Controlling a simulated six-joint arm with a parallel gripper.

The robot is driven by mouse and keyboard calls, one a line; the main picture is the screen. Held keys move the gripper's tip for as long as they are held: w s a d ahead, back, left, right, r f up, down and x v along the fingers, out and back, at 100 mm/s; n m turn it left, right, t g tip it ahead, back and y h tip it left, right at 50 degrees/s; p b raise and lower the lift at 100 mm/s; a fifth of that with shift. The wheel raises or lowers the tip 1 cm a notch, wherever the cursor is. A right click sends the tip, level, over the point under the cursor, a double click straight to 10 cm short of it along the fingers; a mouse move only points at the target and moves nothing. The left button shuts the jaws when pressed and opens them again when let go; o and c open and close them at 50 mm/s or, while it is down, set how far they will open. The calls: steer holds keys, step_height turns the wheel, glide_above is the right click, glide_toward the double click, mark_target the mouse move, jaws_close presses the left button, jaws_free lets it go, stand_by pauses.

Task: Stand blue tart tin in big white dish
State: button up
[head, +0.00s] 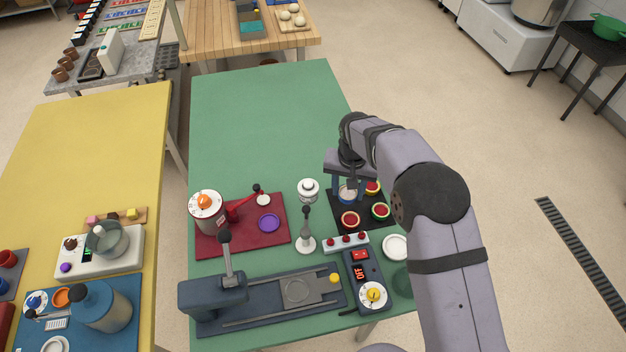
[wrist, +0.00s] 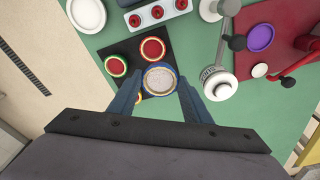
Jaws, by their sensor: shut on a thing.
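The blue tart tin (wrist: 160,79), a round tin with a blue rim and pale inside, sits between the fingers of my gripper (wrist: 161,88), which is shut on it. It also shows under the gripper in the head view (head: 347,195), over the black mat. I cannot tell whether it touches the mat. The big white dish (head: 396,247) lies on the green table, nearer the head camera than the mat, and looks empty. It shows at the upper left of the wrist view (wrist: 87,14), apart from my gripper.
The black mat (head: 337,207) holds red-filled tins with orange (head: 350,219), green (head: 381,211) and yellow (head: 373,187) rims. A white post stand (head: 306,244) rises left of it. The table's far part is clear.

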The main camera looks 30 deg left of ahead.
steer(key=d+f, duration=0.1)
steer(key=d, duration=0.8)
steer(key=s+d+f+p, duration=0.1)
steer(key=d+f, duration=0.1)
steer(key=d, duration=0.7)
steer(key=shift+s+n, duration=0.25)
steer(key=shift+n, duration=0.15)
steer(key=shift+f, duration=0.15)
steer(key=shift+f+b, duration=2.15)
steer(key=shift+f, duration=0.55)
steer(key=shift+f+b, duration=0.45)
steer(key=shift+f, duration=0.2)
steer(key=o, duration=0.9)
steer(key=shift+r, duration=0.15)
